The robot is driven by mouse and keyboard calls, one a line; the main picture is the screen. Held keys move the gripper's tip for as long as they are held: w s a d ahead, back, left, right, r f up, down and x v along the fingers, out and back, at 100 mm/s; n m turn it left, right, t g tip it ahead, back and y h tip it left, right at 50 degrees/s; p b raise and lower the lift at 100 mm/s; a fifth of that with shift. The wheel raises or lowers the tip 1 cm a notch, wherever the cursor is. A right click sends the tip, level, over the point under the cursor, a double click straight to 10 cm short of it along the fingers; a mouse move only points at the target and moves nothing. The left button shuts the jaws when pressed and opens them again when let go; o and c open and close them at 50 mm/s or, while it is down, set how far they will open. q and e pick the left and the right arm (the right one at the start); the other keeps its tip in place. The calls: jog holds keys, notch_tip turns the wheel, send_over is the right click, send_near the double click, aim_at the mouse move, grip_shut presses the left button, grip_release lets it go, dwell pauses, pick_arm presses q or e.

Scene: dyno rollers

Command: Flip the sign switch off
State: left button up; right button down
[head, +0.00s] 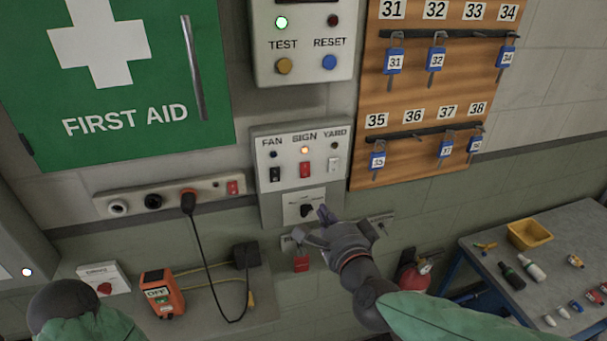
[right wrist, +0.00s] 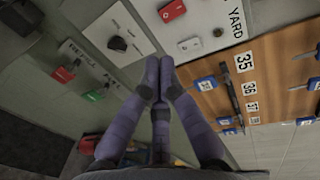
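The switch panel (head: 268,140) on the wall has three rockers labelled FAN, SIGN and YARD. The red SIGN rocker (head: 305,170) is in the middle, and the small lamp (head: 304,150) above it glows orange. In the right wrist view the red rocker (right wrist: 172,10) is at the top edge. My right gripper (head: 323,213) is just below the panel, in front of the wall, apart from the rocker. Its purple fingers (right wrist: 160,65) meet at the tips with nothing between them. Of my left arm only a rounded dark part shows at bottom left; its gripper is not visible.
The black FAN rocker (head: 275,174) and white YARD rocker (head: 334,165) flank the SIGN rocker. A rotary knob (head: 306,211) sits below, close to my right fingers. A padlock board (head: 365,100) is to the right. A TEST/RESET box (head: 302,70) hangs above.

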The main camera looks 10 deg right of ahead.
dwell(0.4)
jog(key=b, duration=0.2)
send_near(304, 178)
jog(key=w, duration=0.5)
jog(key=shift+w+a+f, duration=0.1)
jog(key=shift+f, duration=0.25)
jog(key=shift+w+f, duration=0.1)
jog(key=shift+w, duration=0.85)
jog(key=b, duration=0.3)
jog(key=shift+w+f+t, duration=0.25)
jog(key=shift+f+t, duration=0.05)
jog(key=shift+f, duration=0.05)
jog(key=shift+r, duration=0.3)
